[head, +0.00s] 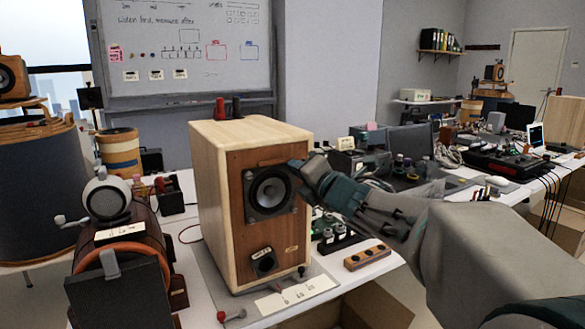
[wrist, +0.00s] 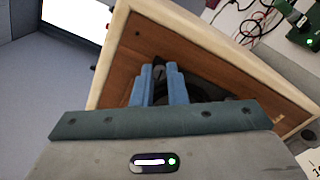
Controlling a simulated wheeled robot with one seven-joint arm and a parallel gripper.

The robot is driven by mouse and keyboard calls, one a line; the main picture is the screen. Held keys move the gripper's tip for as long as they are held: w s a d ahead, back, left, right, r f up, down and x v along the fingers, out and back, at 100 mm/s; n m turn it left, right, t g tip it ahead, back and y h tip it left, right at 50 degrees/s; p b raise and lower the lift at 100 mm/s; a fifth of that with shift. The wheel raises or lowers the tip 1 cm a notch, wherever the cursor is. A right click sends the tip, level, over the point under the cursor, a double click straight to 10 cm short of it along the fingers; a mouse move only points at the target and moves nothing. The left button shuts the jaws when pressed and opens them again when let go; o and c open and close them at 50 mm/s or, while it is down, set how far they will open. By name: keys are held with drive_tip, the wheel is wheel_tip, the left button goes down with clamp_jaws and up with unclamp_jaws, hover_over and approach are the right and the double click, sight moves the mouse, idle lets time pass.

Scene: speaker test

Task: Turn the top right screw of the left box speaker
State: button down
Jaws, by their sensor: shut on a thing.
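The box speaker (head: 215,180) stands upright on the white table, with pale wood sides and a brown front panel. Its dark round driver (head: 269,192) has small screws around its rim. My gripper (head: 294,164) reaches in from the right to the driver's top right corner and covers the screw there. In the wrist view, the blue fingers of my gripper (wrist: 160,72) are close together at the brown front panel (wrist: 122,62). They are shut on a small dark part at the driver's edge, the top right screw, mostly hidden between the fingertips.
A screwdriver (head: 232,317) and a pale marked card (head: 297,290) lie before the speaker. A wooden block with holes (head: 367,257) lies to the right. A round device on a barrel (head: 107,195) stands to the left. Electronics crowd the table behind my arm.

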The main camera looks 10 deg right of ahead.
drive_tip(key=shift+m+p, duration=5.45)
drive_tip(key=shift+m, duration=7.25)
drive_tip(key=c, duration=1.5)
unclamp_jaws()
drive_tip(key=shift+o, duration=0.2)
drive_tip(key=shift+s+d, duration=0.1)
drive_tip(key=v, duration=1.3)
drive_tip(key=shift+s+b, duration=0.3)
drive_tip(key=shift+b, duration=0.05)
